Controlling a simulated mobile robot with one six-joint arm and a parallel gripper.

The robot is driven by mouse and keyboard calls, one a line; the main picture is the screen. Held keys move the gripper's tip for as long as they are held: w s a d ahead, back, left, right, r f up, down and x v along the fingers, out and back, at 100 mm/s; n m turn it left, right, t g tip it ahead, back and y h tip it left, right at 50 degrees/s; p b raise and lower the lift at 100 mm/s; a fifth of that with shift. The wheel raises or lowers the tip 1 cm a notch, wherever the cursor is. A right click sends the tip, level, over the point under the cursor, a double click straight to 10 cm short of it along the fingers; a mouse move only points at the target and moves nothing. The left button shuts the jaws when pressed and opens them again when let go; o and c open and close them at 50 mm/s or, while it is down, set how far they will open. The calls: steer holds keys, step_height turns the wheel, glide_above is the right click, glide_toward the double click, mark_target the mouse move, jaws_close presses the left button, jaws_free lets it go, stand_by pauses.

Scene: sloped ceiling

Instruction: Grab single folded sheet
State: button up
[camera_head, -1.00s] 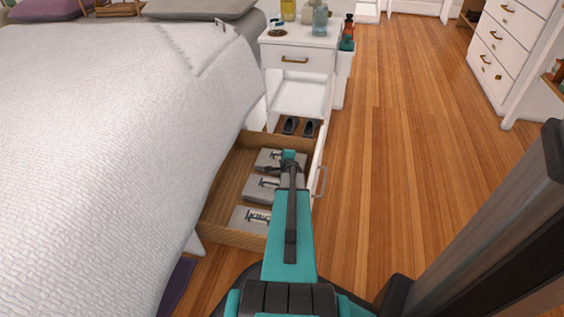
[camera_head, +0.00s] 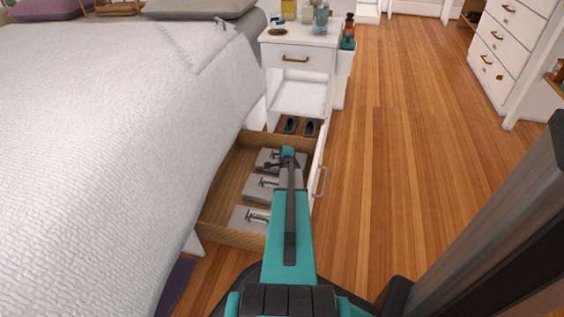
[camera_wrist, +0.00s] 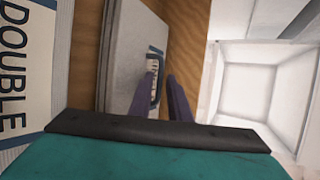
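Three grey folded sheets with labels lie in a row in the open wooden drawer: a far one (camera_head: 266,155), a middle one (camera_head: 255,190) and a near one (camera_head: 242,220). My gripper (camera_head: 275,165) is low over the drawer at the far sheet and hides part of it. In the wrist view, the two dark purple fingers (camera_wrist: 163,82) stand apart with a narrow gap, beside the right edge of one folded sheet (camera_wrist: 128,60). I cannot tell whether they touch it. Another sheet labelled DOUBLE (camera_wrist: 14,75) is at the left edge.
The drawer (camera_head: 232,175) is pulled out from under the bed (camera_head: 110,130), its white front close on the right. A white nightstand (camera_head: 298,55) stands behind, with dark shoes (camera_head: 300,126) nearby. The wooden floor to the right is clear.

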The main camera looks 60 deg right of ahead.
stand_by(0.4)
jaws_close()
stand_by(1.3)
